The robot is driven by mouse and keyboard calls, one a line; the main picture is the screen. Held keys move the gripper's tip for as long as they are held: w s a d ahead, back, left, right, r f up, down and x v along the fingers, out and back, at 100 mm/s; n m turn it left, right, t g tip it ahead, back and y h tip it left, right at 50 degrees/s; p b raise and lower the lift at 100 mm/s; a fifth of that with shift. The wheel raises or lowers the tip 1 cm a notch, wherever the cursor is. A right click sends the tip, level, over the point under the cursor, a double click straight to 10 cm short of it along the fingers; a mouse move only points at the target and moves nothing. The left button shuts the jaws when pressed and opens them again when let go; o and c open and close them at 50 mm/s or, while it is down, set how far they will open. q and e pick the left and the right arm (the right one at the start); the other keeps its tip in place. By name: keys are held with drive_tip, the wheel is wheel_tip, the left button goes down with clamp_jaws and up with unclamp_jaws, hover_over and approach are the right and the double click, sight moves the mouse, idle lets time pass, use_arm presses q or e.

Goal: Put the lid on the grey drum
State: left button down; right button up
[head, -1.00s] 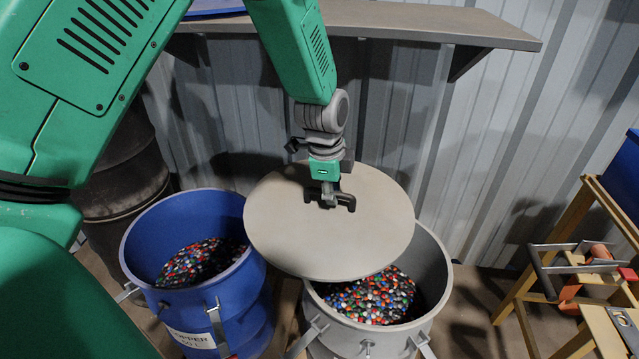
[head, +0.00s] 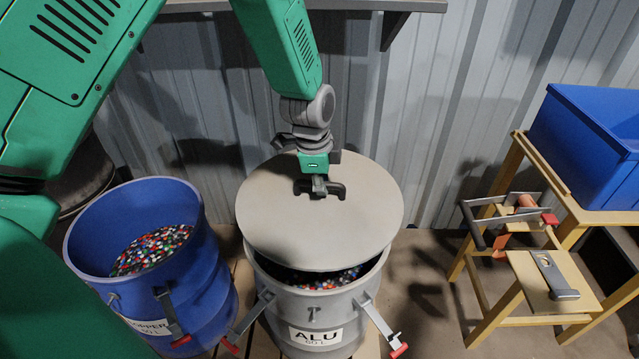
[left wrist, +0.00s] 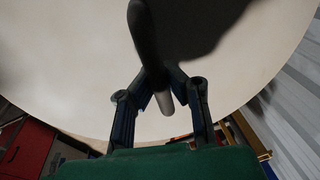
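The round grey-beige lid (head: 350,225) hangs tilted above the grey drum (head: 310,310), which is labelled ALU. It covers most of the drum's mouth, with a dark gap at the front where coloured granules show. My left gripper (head: 320,190) is at the lid's dark handle, above the lid's middle. In the left wrist view the fingers (left wrist: 160,95) close around the handle's grey post, and the lid (left wrist: 230,70) fills most of the picture. My right gripper is not in view.
A blue drum (head: 80,230) of granules, labelled COPPER, stands open at the left. Red-tipped clamp levers (head: 385,330) stick out from the grey drum. A wooden stand (head: 500,290) with tools and a blue bin (head: 590,140) are at the right. A corrugated wall is behind.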

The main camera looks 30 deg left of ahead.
sight(318, 197)
use_arm(q)
drive_tip(key=shift+f+b, duration=0.55)
drive_tip(key=shift+f, duration=0.15)
drive_tip(key=f+b, duration=0.1)
drive_tip(key=a+f+b, duration=0.1)
drive_tip(key=f, duration=0.1)
drive_tip(key=shift+a, duration=0.1)
drive_tip(key=shift+f+b, duration=0.2)
drive_tip(key=shift+b, duration=0.25)
drive_tip(key=shift+d+f+b, duration=0.45)
drive_tip(key=shift+f+b, duration=0.35)
drive_tip(key=shift+b, duration=0.1)
drive_tip(key=f, duration=0.1)
drive_tip(key=f+b, duration=0.1)
drive_tip(key=f, duration=0.1)
drive_tip(key=shift+a+b, duration=0.25)
drive_tip(key=shift+b, duration=0.1)
drive_tip(key=shift+d, duration=0.2)
drive_tip(key=shift+a, duration=0.2)
